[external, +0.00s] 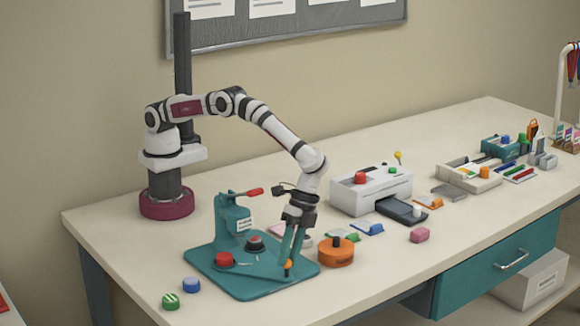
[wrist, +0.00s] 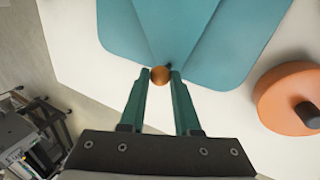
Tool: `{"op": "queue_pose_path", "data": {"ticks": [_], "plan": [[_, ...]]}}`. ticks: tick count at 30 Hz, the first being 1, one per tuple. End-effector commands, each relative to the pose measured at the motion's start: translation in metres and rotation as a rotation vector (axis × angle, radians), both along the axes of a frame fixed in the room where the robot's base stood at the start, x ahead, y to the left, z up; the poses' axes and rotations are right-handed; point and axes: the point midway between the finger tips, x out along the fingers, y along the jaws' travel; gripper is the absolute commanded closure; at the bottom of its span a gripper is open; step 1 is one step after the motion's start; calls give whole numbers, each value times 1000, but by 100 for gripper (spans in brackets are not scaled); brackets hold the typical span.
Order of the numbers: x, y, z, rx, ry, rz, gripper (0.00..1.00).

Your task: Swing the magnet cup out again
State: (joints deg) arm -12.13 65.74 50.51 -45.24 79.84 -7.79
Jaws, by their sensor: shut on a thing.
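A teal press-like fixture (external: 230,220) stands on a teal base plate (external: 262,287), with a red-tipped handle (external: 254,191) at its top. On the plate are a red round part (external: 224,259) and a dark cup-like part with a red centre (external: 255,244); I cannot tell for sure which is the magnet cup. My gripper (external: 288,262) points down at the plate's right front edge. Its green fingers are shut on a small orange ball knob, which shows between the fingertips (wrist: 161,76) in the wrist view as an orange ball (wrist: 159,75). A short dark stub shows beside the ball.
An orange disc with a black knob (external: 336,255) stands close right of the plate. Green (external: 170,301) and blue (external: 191,285) caps lie front left.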

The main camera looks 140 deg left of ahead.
Motion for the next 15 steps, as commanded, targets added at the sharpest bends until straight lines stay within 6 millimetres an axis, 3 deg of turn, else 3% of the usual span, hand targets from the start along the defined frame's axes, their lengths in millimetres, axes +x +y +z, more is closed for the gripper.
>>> {"op": "queue_pose_path", "data": {"ticks": [15], "plan": [[4,-24,0,-2,-2,-256,100]]}}
